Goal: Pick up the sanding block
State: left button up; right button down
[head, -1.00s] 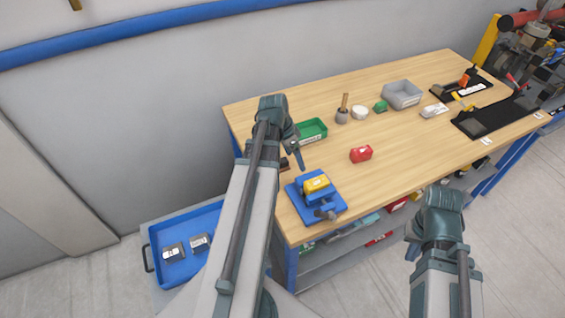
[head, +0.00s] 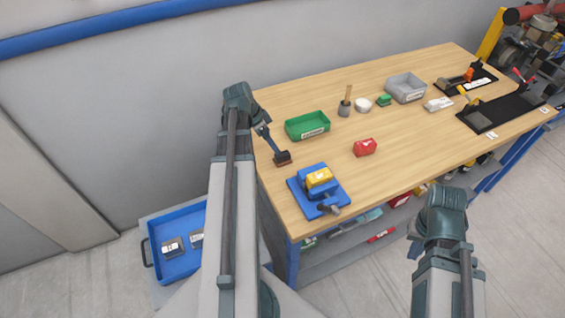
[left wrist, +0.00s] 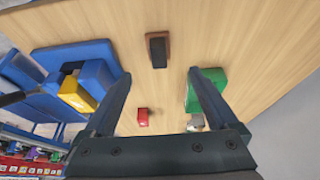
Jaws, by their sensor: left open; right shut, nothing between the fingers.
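The sanding block (head: 283,159) is a small brown block with a dark top, lying on the wooden table near its left edge, between the green tray and the blue vise. In the left wrist view it (left wrist: 157,50) lies ahead of the fingertips, roughly centred between them and apart from them. My left gripper (head: 271,142) is open and empty, just above and behind the block in the head view. Its two spread fingers also show in the left wrist view (left wrist: 158,78). My right gripper (head: 413,250) is shut and empty, off the table's front edge, partly hidden by its arm.
A blue vise (head: 305,203) holding a yellow block (head: 319,177) stands in front of the sanding block. A green tray (head: 307,125) is behind it and a red block (head: 365,147) to the right. A grey bin (head: 405,88) stands farther back.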

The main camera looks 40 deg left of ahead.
aim_at(281, 154)
pick_arm(q)
jog(key=b+x, duration=0.3)
jog(key=x, duration=0.2)
jog(key=shift+f+b, duration=0.1)
jog(key=shift+b, duration=0.25)
jog(key=b+x, duration=0.5)
jog(key=shift+d+f, duration=0.2)
jog(key=shift+r, duration=0.1)
grip_shut()
jog(key=shift+r, duration=0.1)
